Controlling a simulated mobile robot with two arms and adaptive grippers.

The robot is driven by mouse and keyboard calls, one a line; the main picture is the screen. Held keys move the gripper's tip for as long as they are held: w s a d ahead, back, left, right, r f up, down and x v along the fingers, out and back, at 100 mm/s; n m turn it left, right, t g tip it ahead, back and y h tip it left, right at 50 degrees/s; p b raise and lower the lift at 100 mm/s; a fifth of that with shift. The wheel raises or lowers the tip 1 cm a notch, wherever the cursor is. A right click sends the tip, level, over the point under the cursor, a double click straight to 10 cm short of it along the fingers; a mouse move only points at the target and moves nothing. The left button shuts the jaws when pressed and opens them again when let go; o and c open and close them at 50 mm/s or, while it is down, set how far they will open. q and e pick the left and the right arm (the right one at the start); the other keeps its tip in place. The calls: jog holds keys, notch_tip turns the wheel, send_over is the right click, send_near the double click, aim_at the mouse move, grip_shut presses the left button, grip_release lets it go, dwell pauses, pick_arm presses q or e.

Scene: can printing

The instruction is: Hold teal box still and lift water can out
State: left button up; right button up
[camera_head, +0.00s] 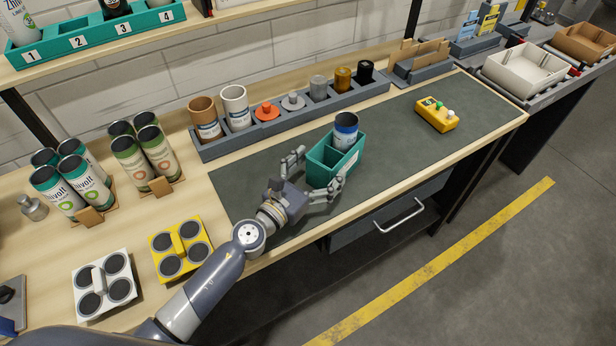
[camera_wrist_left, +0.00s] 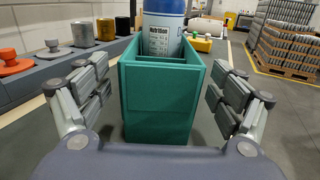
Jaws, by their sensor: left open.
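The teal box (camera_head: 322,167) stands on the dark mat near the front edge of the bench. The water can (camera_head: 345,133), blue and white with a dark top, stands upright in the box's far compartment and rises above its rim. My left gripper (camera_head: 317,176) is open, with its fingers on either side of the box's near end. In the left wrist view the teal box (camera_wrist_left: 160,103) is between the two spread fingers, with gaps on both sides. The can (camera_wrist_left: 162,32) shows behind the near compartment, which looks empty. My right gripper is not in view.
A grey rack (camera_head: 290,118) with cans and coloured pieces runs behind the mat. A yellow button box (camera_head: 436,115) is to the right. Yellow (camera_head: 168,262) and white (camera_head: 88,298) can carriers are at the left. The mat (camera_head: 400,125) right of the teal box is clear.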

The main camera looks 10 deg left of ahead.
aim_at(336, 152)
pick_arm(q)
jog(key=x, duration=0.3)
jog(key=shift+w+d, duration=0.2)
jog(key=shift+w, duration=0.05)
jog(key=shift+w+d, duration=0.15)
jog(key=shift+w, duration=0.15)
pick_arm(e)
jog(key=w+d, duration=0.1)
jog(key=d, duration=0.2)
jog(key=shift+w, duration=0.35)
pick_arm(q)
jog(key=shift+c, duration=0.3)
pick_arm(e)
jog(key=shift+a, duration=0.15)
pick_arm(q)
jog(key=c, duration=0.9)
jog(key=shift+c, duration=0.9)
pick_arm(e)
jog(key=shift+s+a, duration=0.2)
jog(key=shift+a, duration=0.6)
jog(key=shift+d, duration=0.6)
